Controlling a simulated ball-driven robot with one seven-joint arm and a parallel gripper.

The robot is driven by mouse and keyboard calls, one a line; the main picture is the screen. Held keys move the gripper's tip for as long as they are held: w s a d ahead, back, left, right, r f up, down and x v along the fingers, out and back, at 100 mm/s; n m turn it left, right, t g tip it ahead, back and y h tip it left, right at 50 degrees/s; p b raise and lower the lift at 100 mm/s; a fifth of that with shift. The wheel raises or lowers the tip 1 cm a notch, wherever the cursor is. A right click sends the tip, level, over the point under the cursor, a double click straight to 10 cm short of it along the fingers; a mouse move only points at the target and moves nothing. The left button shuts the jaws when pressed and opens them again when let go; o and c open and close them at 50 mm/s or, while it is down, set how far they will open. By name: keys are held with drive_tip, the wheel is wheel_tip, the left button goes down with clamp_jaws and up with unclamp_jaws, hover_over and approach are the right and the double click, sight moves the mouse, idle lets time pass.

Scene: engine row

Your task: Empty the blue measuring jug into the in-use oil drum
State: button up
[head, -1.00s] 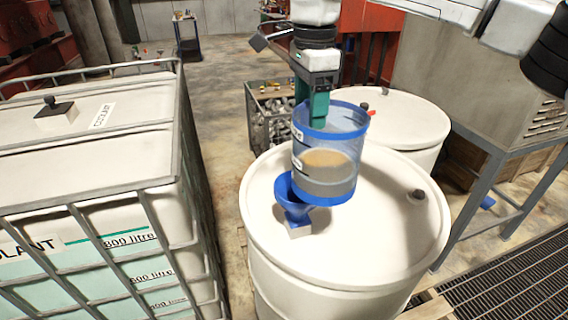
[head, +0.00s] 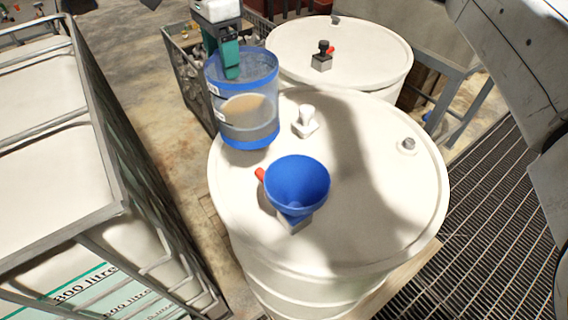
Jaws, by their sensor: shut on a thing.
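The blue measuring jug (head: 248,132) is a clear, blue-tinted cylinder with a blue rim and base. It is upright and part-filled with a brownish-grey liquid. My gripper (head: 231,70) is shut on the jug at its far upper wall. The jug hangs over the back left edge of the near white drum (head: 385,225). A blue funnel (head: 297,183) stands on a grey fitting on this drum, in front and to the right of the jug and apart from it. A red tag or lever (head: 260,174) shows beside the funnel. The fingertips are partly hidden by the jug.
A second white drum (head: 350,45) with a dark-topped fitting (head: 322,55) stands behind. A white fitting (head: 306,121) and a small bung (head: 407,146) stick up from the near drum's top. A caged tank (head: 45,160) stands left, a floor grating (head: 490,220) right.

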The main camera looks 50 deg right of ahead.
wheel_tip(320, 180, down, 8)
drive_tip(key=shift+w+f, duration=0.15)
drive_tip(key=shift+w, duration=0.1)
